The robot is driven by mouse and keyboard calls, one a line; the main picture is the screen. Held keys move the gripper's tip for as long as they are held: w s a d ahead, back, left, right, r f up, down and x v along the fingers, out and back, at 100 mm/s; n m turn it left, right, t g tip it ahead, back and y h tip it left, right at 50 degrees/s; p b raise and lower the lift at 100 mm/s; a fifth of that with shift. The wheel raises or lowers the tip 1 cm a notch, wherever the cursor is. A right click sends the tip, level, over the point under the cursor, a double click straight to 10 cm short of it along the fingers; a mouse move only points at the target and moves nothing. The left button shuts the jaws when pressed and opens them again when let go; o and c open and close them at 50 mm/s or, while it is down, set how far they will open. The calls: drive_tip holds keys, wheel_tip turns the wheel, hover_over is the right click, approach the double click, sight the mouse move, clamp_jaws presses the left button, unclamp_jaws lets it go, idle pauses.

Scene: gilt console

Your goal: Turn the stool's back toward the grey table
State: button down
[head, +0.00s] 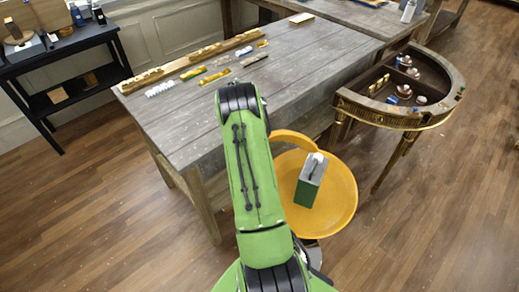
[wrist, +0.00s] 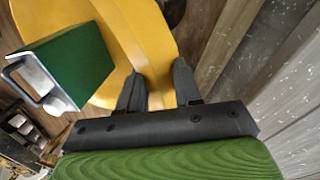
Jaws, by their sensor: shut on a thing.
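The yellow stool (head: 335,200) stands beside the grey table (head: 290,85), its round seat in the open and its low curved back (head: 292,138) on the side nearest the table. In the wrist view the stool's yellow back (wrist: 158,75) passes between the two fingers of my gripper (wrist: 158,88), which is shut on it. In the head view my green arm hides the gripper and part of the stool. The table's grey planks (wrist: 290,95) show at the right of the wrist view.
A green and grey box with a handle (head: 309,182) sits on the stool's seat. A half-round gilt console (head: 410,118) with small items stands close on the right. A black side table (head: 70,90) is at the far left. Wooden floor is clear in front.

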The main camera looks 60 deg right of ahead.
drive_tip(key=shift+w+d, duration=0.1)
drive_tip(key=shift+d, duration=0.1)
idle(0.3)
drive_tip(key=c, duration=0.8)
unclamp_jaws()
drive_tip(key=w+r, duration=0.1)
drive_tip(key=r, duration=0.4)
drive_tip(key=w+r, duration=0.1)
drive_tip(key=r, duration=0.4)
drive_tip(key=w+r+p, duration=0.1)
drive_tip(key=r, duration=0.4)
drive_tip(key=shift+a+r, duration=0.3)
